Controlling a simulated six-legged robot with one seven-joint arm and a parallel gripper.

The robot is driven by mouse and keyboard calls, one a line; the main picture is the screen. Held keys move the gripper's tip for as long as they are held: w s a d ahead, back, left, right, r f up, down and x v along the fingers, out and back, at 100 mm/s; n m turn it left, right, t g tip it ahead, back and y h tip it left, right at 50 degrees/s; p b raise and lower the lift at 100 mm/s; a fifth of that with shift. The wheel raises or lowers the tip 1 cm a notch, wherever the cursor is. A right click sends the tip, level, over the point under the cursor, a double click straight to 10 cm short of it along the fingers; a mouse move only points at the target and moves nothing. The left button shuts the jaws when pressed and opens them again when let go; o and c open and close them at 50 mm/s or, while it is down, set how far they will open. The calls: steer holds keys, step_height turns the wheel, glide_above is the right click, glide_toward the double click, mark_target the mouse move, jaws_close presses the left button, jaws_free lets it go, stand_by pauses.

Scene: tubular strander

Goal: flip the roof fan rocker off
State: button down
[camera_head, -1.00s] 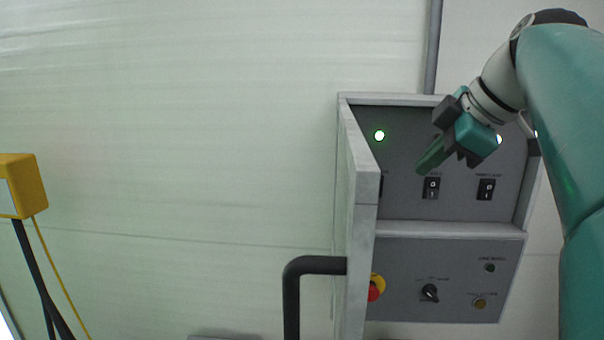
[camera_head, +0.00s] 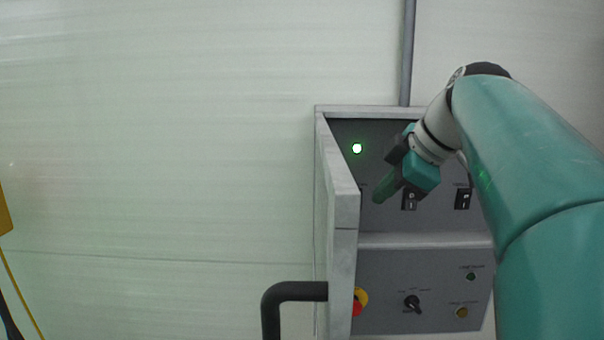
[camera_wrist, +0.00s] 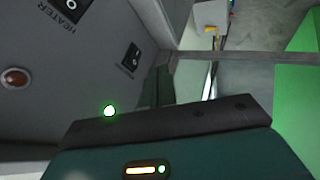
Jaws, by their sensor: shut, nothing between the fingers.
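The grey control panel (camera_head: 440,222) is in the head view, right of centre. Its middle rocker (camera_head: 409,200) and right rocker (camera_head: 463,198) show. The panel's left end is hidden behind the side board and my gripper. In the wrist view, one rocker (camera_wrist: 72,8) is labelled HEATER. Another rocker (camera_wrist: 131,56) beside it has a label too small to read, so I cannot tell whether it is the roof fan's. My gripper (camera_head: 381,194) is shut and empty, its tips left of the middle rocker. The tips (camera_wrist: 156,88) show near the unlabelled rocker; contact is unclear.
A lit green lamp (camera_head: 357,148) is at the panel's upper left. A light side board (camera_head: 341,215) juts out at the left. Below are a red-and-yellow emergency stop (camera_head: 359,302) and a black knob (camera_head: 412,303). A dark bent pipe (camera_head: 290,292) stands at lower left.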

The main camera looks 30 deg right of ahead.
steer(key=w+f, duration=0.1)
steer(key=w+d+f, duration=0.1)
steer(key=w, duration=0.1)
steer(key=w+f, duration=0.1)
steer(key=w, duration=0.1)
steer(key=shift+w+d+f, duration=0.15)
steer(key=shift+d+f, duration=0.05)
steer(key=shift+w+d+r, duration=0.15)
steer(key=shift+w+d, duration=0.15)
steer(key=shift+w, duration=0.2)
steer(key=shift+w+d+r+g, duration=0.15)
steer(key=shift+w+d+g, duration=0.05)
steer(key=shift+w+g, duration=0.1)
steer(key=shift+r, duration=0.1)
